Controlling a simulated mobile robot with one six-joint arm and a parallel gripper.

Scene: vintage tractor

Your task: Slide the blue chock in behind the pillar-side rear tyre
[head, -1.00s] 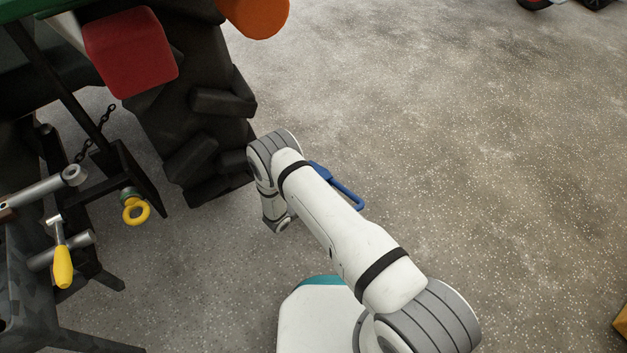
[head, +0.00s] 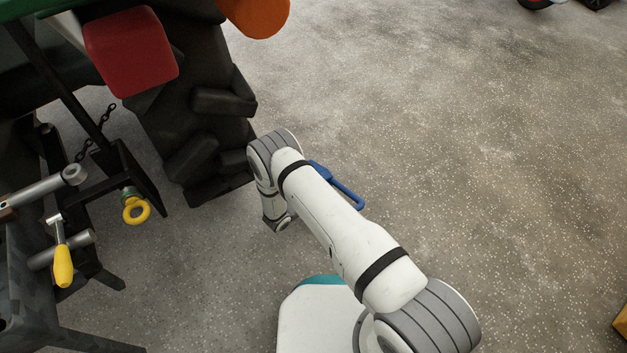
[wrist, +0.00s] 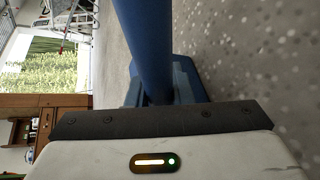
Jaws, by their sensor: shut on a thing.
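The blue chock (head: 340,188) shows partly past my arm in the head view, with its bar-like handle reaching to the right. It is to the right of the big black rear tyre (head: 205,125), with a gap of floor between them in the picture. In the wrist view the blue chock (wrist: 186,78) fills the upper middle, its round handle running up out of the frame. My gripper (wrist: 158,108) is shut on the blue chock, by its handle. The head view hides my gripper behind the arm. I cannot tell whether the chock touches the floor.
A dark hitch frame with a yellow ring (head: 136,209) and a stand with a yellow-handled tool (head: 63,266) are at the left. A red box-shaped part (head: 131,50) and an orange round part (head: 255,14) overhang the tyre.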

